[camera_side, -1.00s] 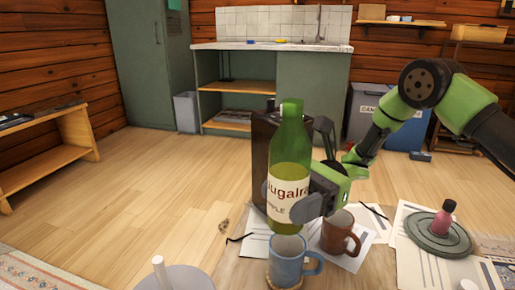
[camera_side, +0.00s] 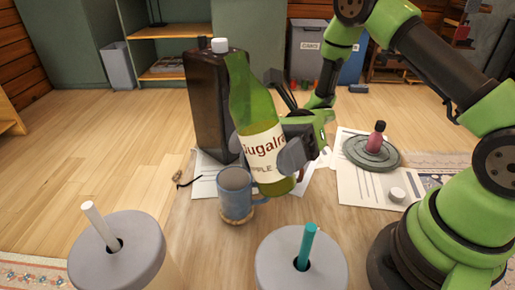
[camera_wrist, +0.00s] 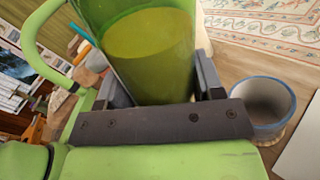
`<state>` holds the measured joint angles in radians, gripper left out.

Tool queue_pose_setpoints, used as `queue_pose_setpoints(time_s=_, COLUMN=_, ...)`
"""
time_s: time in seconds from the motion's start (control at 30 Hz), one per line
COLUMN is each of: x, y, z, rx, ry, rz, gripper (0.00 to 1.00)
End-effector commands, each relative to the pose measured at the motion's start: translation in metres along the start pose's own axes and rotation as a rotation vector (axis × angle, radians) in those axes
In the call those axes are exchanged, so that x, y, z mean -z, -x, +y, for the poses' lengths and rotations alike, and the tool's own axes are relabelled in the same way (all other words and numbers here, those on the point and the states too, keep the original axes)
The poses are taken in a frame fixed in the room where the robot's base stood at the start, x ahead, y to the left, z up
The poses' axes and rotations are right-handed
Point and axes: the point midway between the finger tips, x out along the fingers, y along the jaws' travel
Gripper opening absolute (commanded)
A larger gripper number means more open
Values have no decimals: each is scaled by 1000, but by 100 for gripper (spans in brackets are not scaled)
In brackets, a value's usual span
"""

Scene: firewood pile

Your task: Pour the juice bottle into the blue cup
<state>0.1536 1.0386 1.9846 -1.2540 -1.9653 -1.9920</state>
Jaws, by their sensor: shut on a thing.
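The green juice bottle (camera_side: 262,130), with a white label, is held in my gripper (camera_side: 266,152). It leans slightly, its neck to the left of its base, and yellow-green juice shows inside. I see no juice stream. The cup's inside is shaded.
A tall dark container (camera_side: 208,105) stands behind the bottle. A brown mug is mostly hidden behind the bottle. A pink bottle on a round green plate (camera_side: 358,160) is at right. Two grey discs with upright sticks (camera_side: 108,258) (camera_side: 285,270) are in front. Papers lie around.

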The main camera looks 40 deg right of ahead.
Motion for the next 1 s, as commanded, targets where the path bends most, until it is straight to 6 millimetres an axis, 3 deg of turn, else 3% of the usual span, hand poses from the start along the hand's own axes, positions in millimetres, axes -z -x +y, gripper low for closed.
queue_pose_setpoints(time_s=0.13, x=5, y=0, z=11, rx=1, ry=-83, rz=-2, gripper=25)
queue_pose_setpoints(time_s=1.0, x=18, y=1, z=16, rx=0, ry=-159, rz=0, gripper=25)
